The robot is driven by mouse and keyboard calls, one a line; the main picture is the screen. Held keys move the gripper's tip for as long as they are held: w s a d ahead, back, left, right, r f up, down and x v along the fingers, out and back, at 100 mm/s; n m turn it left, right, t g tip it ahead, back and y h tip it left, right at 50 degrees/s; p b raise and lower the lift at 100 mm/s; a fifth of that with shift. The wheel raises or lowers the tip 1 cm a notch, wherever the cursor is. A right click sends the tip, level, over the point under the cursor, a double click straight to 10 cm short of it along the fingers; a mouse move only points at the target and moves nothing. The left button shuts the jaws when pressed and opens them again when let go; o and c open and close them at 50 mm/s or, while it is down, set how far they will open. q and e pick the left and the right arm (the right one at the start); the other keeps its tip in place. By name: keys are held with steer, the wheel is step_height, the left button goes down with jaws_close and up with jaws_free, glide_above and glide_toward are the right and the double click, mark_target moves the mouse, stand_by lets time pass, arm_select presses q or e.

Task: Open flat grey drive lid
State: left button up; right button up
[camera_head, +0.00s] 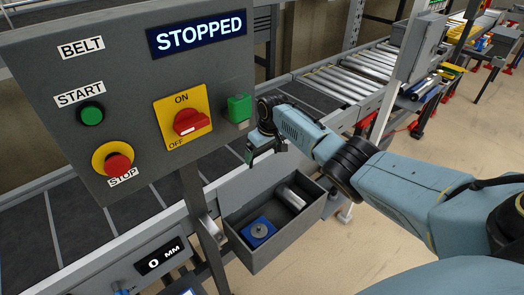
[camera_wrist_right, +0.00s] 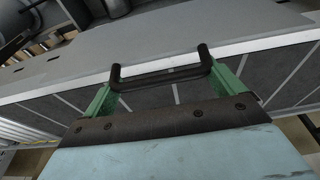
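My right gripper (camera_head: 265,143) hangs above the conveyor's near edge, just right of the control panel. In the right wrist view its green fingers (camera_wrist_right: 165,82) stand wide apart. My left gripper is not in view.
The grey control panel (camera_head: 135,135) reads STOPPED and stands close left of my right gripper. Below the gripper, an open grey bin (camera_head: 262,262) holds a blue block (camera_head: 258,233) and a metal cylinder (camera_head: 291,197). Rollers (camera_head: 345,82) run behind.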

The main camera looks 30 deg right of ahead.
steer(key=shift+o, duration=0.6)
steer(key=shift+w+r, duration=0.15)
steer(key=shift+r, duration=0.05)
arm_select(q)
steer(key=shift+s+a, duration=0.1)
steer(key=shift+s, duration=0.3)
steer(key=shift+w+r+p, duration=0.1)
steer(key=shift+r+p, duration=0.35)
arm_select(e)
steer(key=v, duration=1.3)
steer(key=shift+r, duration=0.2)
steer(key=shift+f, duration=0.1)
